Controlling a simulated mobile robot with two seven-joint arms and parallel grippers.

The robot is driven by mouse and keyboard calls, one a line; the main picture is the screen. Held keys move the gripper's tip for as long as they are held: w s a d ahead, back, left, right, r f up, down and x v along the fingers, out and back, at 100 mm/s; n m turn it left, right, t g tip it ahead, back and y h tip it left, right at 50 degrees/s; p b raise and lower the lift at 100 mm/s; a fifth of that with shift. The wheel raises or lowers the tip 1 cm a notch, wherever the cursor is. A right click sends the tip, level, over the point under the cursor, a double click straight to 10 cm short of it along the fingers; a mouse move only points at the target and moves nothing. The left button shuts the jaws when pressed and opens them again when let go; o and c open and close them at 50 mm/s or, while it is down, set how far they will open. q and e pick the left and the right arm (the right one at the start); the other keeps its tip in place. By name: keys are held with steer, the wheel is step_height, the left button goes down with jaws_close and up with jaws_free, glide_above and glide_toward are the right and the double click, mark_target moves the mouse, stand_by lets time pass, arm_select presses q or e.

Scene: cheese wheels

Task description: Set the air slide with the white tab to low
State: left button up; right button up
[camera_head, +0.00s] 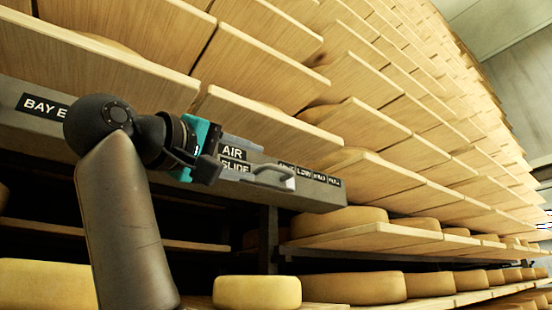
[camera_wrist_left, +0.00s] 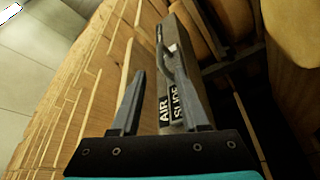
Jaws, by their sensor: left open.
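The air slide's light grey handle (camera_head: 274,177) sits on the front of a grey rail (camera_head: 335,193), just left of or under the leftmost of several small position labels (camera_head: 308,175); one reads LOW. In the left wrist view the handle (camera_wrist_left: 168,66) shows beyond my fingers, with a small white tab (camera_wrist_left: 173,47) at its far end. My left gripper (camera_head: 246,160) is open and empty, in front of the AIR SLIDE label (camera_head: 232,153), left of the handle. In the left wrist view the gripper (camera_wrist_left: 160,66) has its fingers apart, pointing toward the handle. My right gripper is out of view.
Wooden shelf boards (camera_head: 270,125) overhang the rail closely from above. Cheese wheels (camera_head: 257,292) stand on shelves below. A BAY label (camera_head: 43,105) is on the rail at left, partly hidden by my arm. The space in front of the rail to the right is clear.

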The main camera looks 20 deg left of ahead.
mark_target(271, 167)
arm_select(q)
steer(key=p+x, duration=0.3)
steer(key=x, duration=0.4)
steer(key=shift+w+d+r, duration=0.15)
steer(key=shift+w, duration=0.15)
steer(key=shift+w+d+r, duration=0.1)
steer(key=shift+w, duration=0.2)
jaws_close()
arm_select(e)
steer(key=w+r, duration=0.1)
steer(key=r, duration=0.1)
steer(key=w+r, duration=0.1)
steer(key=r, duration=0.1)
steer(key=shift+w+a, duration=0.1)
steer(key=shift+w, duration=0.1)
arm_select(q)
steer(key=shift+r, duration=0.1)
